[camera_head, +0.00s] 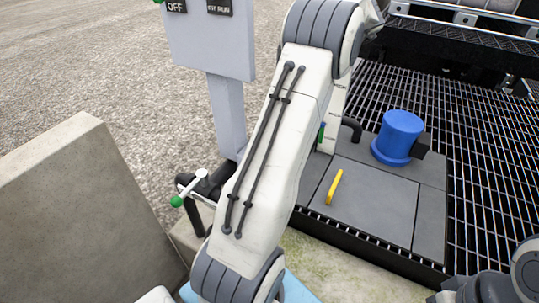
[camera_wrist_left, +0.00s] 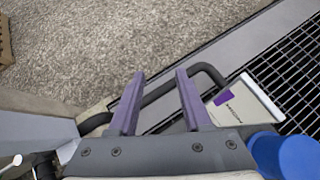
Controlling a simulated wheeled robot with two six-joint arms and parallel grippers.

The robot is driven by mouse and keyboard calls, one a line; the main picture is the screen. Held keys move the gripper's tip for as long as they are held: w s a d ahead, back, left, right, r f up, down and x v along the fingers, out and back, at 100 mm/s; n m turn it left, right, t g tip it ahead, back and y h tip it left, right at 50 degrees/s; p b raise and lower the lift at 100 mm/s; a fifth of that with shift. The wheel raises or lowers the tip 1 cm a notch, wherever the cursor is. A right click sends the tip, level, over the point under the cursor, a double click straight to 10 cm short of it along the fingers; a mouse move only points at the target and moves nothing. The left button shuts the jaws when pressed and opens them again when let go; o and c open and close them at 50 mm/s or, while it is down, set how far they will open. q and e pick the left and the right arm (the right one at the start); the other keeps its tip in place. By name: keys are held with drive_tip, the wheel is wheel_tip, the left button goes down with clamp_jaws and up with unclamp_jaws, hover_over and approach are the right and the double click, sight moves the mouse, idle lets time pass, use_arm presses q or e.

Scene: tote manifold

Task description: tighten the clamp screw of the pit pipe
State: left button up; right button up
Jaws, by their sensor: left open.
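In the head view a dark pipe fitting (camera_head: 208,188) stands beside the grey post, with a pale bar handle (camera_head: 188,188) tipped in green. Whether this is the clamp screw I cannot tell. My left arm crosses the middle of the head view and hides its own gripper and part of the pit edge. In the left wrist view my left gripper (camera_wrist_left: 160,73) has its purple fingers apart, with nothing held between them. A black bent pipe (camera_wrist_left: 157,95) passes behind the fingers; contact cannot be judged. My right gripper is out of view.
A blue cylinder (camera_head: 400,138) and a yellow handle (camera_head: 334,187) are on grey plates beside open grating (camera_head: 470,150). A grey control post (camera_head: 227,115) and a concrete block (camera_head: 75,210) stand left. A white box with a purple mark (camera_wrist_left: 245,100) lies by the grating.

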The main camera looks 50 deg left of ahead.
use_arm(q)
drive_tip(key=s+a+f+n+g+h+b, duration=0.1)
drive_tip(key=s+a+f+n+h+b, duration=0.1)
drive_tip(key=f, duration=0.7)
drive_tip(key=s+a+f+n+g+h+b, duration=0.2)
drive_tip(key=s+f+n+b, duration=0.3)
drive_tip(key=f, duration=0.4)
drive_tip(key=s+a+f+n+g+h+b, duration=0.2)
drive_tip(key=s+f, duration=0.3)
drive_tip(key=f, duration=0.4)
drive_tip(key=shift+a+f+n+b, duration=0.2)
drive_tip(key=shift+n+b, duration=0.5)
drive_tip(key=shift+b, duration=0.1)
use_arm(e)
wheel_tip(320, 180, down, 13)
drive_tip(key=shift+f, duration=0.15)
use_arm(q)
drive_tip(key=shift+h, duration=0.3)
clamp_jaws()
